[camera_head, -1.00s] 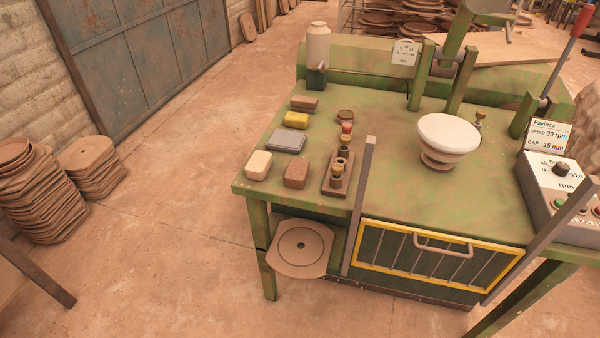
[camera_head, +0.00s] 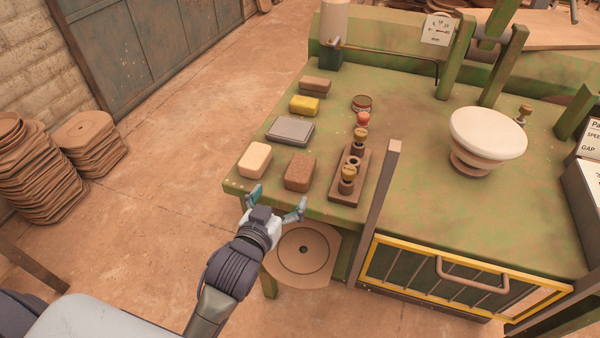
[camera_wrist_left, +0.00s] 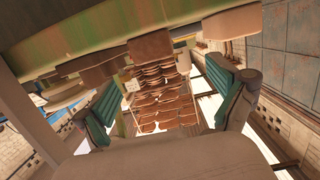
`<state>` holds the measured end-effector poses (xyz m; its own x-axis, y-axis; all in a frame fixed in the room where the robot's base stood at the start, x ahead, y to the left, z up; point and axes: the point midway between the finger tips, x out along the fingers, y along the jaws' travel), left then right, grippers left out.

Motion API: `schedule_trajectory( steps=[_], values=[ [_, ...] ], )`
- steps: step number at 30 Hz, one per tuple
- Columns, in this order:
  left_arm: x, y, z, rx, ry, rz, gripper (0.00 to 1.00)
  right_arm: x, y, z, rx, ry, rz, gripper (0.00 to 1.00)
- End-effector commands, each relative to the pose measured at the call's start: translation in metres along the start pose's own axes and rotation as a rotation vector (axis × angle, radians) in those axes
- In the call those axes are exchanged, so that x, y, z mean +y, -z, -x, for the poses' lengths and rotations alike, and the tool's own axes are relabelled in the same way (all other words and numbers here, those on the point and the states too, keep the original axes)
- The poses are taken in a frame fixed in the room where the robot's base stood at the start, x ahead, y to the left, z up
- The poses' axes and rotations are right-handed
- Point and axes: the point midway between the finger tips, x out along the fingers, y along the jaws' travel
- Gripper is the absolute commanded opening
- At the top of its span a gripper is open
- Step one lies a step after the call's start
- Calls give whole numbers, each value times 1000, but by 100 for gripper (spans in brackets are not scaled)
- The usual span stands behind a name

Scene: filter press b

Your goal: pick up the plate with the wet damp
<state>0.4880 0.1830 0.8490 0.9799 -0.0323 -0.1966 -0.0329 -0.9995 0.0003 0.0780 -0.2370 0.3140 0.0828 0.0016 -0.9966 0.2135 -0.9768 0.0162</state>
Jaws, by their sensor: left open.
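A flat brown plate (camera_head: 318,242) with rounded edges and a small central hole sits low at the table's front left side, below the top. My left arm partly covers its left side. I cannot tell whether it is wet. My left gripper (camera_head: 277,203) is open and empty at the table's front left edge, just above and left of the plate. Its two green-padded fingers stand wide apart in the left wrist view (camera_wrist_left: 165,90), with nothing between the pads. My right gripper is not in view.
A tan block (camera_head: 255,160) and a brown block (camera_head: 300,171) lie near the gripper. A wooden holder with knobs (camera_head: 347,185) and an upright grey post (camera_head: 378,205) stand to the right. Stacks of brown plates (camera_head: 40,172) stand on the floor at left.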

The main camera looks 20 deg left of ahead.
Motion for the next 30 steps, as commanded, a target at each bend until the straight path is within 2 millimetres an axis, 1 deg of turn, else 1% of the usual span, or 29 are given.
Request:
schedule_trajectory(
  steps=[1,3,7,9,14,21,24,30],
  values=[
    [0,1,-12,2,0,-1,96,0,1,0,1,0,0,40],
    [0,1,-27,2,0,-1,96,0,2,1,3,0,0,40],
    [1,1,-48,2,-1,-1,96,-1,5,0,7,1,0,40],
    [1,0,-55,1,-1,-1,96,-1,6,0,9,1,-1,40],
    [2,1,-64,0,-1,-1,96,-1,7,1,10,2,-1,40],
    [8,3,-99,-1,-1,-2,96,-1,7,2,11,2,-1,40],
    [8,3,-108,0,-1,-2,96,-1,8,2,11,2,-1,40],
    [8,2,-112,-1,-2,-1,96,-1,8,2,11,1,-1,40]
  ],
)
